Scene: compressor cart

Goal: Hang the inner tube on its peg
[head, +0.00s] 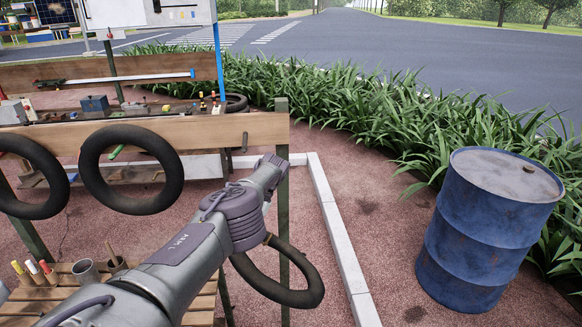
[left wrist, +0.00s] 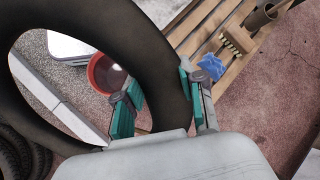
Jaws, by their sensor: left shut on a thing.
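My left gripper (left wrist: 162,98) is shut on the black inner tube (left wrist: 135,45), with a teal finger on each side of it. In the head view a black ring (head: 292,298), apparently this tube, hangs low behind my left arm, which hides part of it and the gripper. A short dark peg-like piece (head: 244,142) shows on the front of the wooden board (head: 225,130), above and left of the ring. The ring is apart from it. My right gripper is not in view.
Two other black tubes (head: 131,203) (head: 46,207) hang on the board to the left. A slatted shelf (head: 200,303) below carries a cup (head: 85,272) and markers. A blue barrel (head: 487,240) stands right. A red bucket (left wrist: 106,75) shows beyond the held tube.

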